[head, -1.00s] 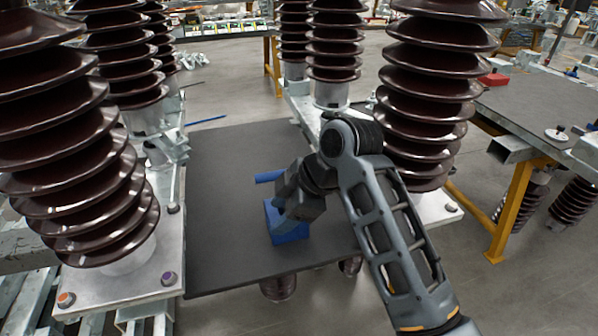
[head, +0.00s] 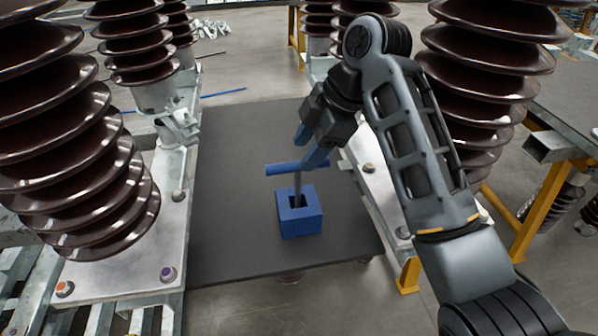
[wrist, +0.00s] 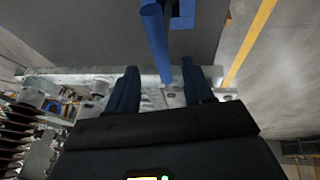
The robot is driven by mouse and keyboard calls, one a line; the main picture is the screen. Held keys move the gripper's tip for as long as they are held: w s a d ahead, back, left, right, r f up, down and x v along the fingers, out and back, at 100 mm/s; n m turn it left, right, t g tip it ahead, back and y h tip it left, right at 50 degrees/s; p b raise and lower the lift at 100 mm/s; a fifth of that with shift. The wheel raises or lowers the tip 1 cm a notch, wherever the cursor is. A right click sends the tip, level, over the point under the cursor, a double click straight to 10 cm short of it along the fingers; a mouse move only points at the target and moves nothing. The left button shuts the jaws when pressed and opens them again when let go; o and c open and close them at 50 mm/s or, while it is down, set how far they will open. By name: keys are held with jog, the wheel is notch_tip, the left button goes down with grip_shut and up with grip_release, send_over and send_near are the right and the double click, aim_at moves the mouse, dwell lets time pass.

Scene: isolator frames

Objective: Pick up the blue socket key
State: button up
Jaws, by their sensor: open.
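The blue socket key (head: 282,169) has a blue crossbar on top and a grey shaft. It stands upright with its lower end in the square hole of a blue block (head: 300,222). My gripper (head: 311,147) is open, just above and behind the right part of the crossbar. One blue finger overlaps the crossbar's right end in the head view; I cannot tell whether they touch. In the wrist view, the crossbar (wrist: 154,36) points down toward the gap between my open fingers (wrist: 160,90). Nothing is held.
The block stands on a dark grey board (head: 235,200). Ribbed brown insulators rise on metal bases at the left (head: 75,150) and right (head: 465,100). A grey table with yellow legs (head: 540,205) is at the right. The board's left part is clear.

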aim_at(297, 163)
jog(key=x, duration=0.7)
jog(key=shift+s+a+f+p, duration=0.15)
jog(key=shift+f+p, duration=0.1)
jog(key=shift+p, duration=0.15)
grip_shut()
